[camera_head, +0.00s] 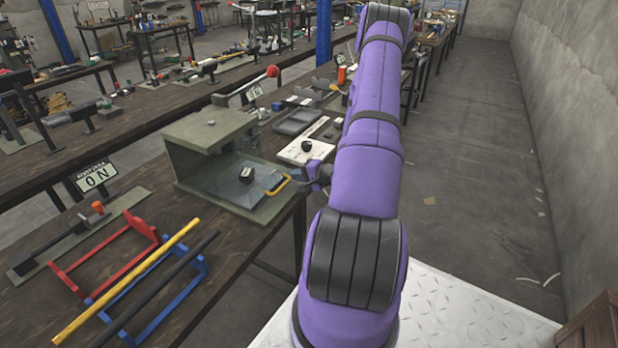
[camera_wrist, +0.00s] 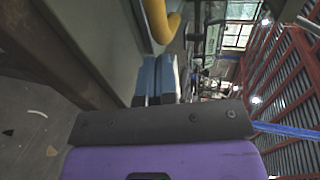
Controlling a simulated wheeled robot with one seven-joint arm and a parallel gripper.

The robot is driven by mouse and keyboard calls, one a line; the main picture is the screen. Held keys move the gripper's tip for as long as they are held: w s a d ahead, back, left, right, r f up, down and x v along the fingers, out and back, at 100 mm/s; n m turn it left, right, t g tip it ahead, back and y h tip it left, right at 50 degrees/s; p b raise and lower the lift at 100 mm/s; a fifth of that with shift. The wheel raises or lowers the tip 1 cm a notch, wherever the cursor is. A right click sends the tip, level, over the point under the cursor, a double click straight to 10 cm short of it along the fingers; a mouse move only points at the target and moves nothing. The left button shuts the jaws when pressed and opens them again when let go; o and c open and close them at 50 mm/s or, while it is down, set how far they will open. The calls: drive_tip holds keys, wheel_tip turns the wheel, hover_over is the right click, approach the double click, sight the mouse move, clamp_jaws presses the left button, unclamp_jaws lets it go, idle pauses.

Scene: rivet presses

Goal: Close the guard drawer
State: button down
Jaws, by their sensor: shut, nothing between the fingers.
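The guard drawer (camera_head: 233,188) is a clear panel with a yellow handle (camera_head: 279,186) at its right end. It sits on the base of a grey-green press housing (camera_head: 205,128) and extends out past the housing's roof. My gripper (camera_head: 312,178) is just right of the handle, partly hidden by my arm. In the wrist view, my gripper (camera_wrist: 157,78) has its bluish fingers together and empty. The yellow handle (camera_wrist: 160,20) is close to the fingertips; I cannot tell whether they touch.
A white panel with a black knob (camera_head: 306,148) and a dark tray (camera_head: 298,121) lie behind the press. Red and blue stands (camera_head: 105,255) with a yellow bar (camera_head: 125,282) are at the front left. The aisle floor (camera_head: 470,170) on the right is mostly clear.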

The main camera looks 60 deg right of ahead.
sight(266, 170)
drive_tip(key=shift+w, duration=0.7)
drive_tip(key=shift+w+a, duration=0.1)
drive_tip(key=w, duration=0.8)
drive_tip(key=w+a, duration=0.1)
drive_tip(key=w, duration=0.3)
drive_tip(key=shift+w+r, duration=0.1)
drive_tip(key=shift+w, duration=0.15)
drive_tip(key=shift+w+r, duration=0.1)
